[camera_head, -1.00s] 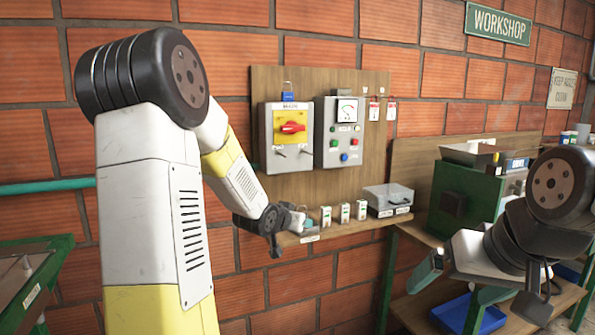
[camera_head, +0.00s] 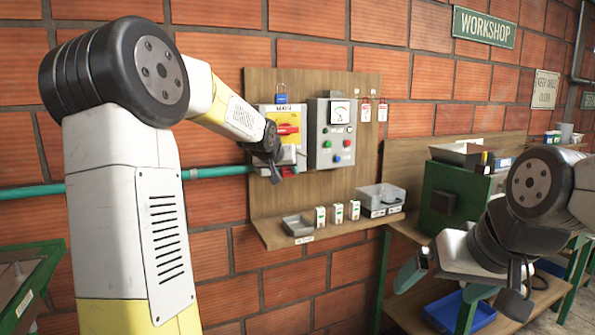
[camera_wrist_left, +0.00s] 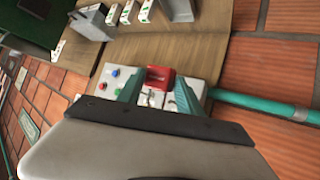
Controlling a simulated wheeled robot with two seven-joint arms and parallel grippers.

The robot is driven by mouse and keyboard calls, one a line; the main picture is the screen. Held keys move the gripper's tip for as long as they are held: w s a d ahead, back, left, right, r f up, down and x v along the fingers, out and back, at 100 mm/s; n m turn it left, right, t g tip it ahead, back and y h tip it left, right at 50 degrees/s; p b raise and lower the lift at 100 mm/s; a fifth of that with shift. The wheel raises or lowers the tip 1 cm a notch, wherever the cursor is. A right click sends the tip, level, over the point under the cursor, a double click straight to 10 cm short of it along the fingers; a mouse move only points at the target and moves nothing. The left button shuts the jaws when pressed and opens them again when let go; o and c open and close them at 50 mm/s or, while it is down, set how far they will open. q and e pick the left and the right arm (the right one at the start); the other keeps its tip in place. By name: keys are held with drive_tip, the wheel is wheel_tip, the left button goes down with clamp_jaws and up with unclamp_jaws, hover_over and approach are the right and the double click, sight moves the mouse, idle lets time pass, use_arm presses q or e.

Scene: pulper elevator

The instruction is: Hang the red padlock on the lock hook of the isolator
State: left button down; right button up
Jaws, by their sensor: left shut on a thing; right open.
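The isolator (camera_head: 263,125) is a grey box on the wall board with a yellow plate and a red handle (camera_head: 288,130). My left gripper (camera_head: 281,169) is in front of its lower part. It is shut on the red padlock (camera_head: 289,171), whose body shows between the teal fingers in the left wrist view (camera_wrist_left: 159,76). The padlock's shackle is not clear, and I cannot tell whether it touches the isolator. The arm hides the lower front of the isolator, so the lock hook cannot be made out in the head view. My right gripper (camera_head: 412,270) is open and empty at the right.
A control box (camera_head: 332,150) with a gauge and buttons adjoins the isolator on the right. A blue padlock (camera_head: 281,97) hangs above the isolator. A teal pipe (camera_head: 215,172) runs left.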

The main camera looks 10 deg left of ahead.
use_arm(q)
drive_tip(key=w+a+f, duration=0.1)
drive_tip(key=w+a, duration=0.2)
drive_tip(key=w, duration=0.2)
drive_tip(key=shift+w+a+f, duration=0.2)
drive_tip(key=shift+w+a, duration=0.1)
drive_tip(key=shift+a, duration=0.1)
idle(0.4)
idle(0.6)
drive_tip(key=c, duration=0.7)
unclamp_jaws()
